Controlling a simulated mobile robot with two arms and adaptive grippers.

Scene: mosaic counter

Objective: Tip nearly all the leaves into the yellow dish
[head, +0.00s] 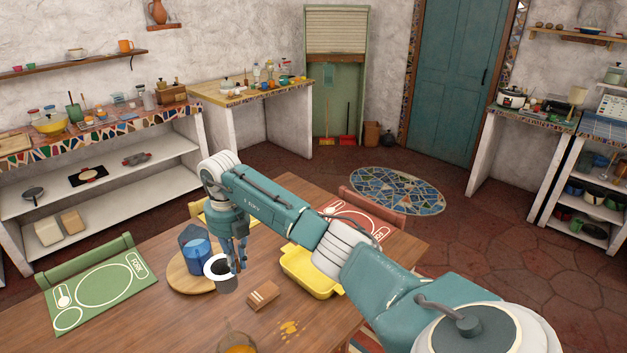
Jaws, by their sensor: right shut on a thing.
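My right gripper (238,264) comes down over the table at the end of my teal arm. It is shut on a grey cup (227,287) with a wide white rim, holding it at its right side. The cup looks roughly upright, and its inside is dark; I cannot make out single leaves. The yellow dish (325,291) stands on the table to the right of the cup, partly hidden by my right arm. The cup is apart from the dish. My left gripper is not in view.
A blue jug (198,252) stands on a round wooden board (184,284) left of the cup. A green placemat (97,286) lies left.

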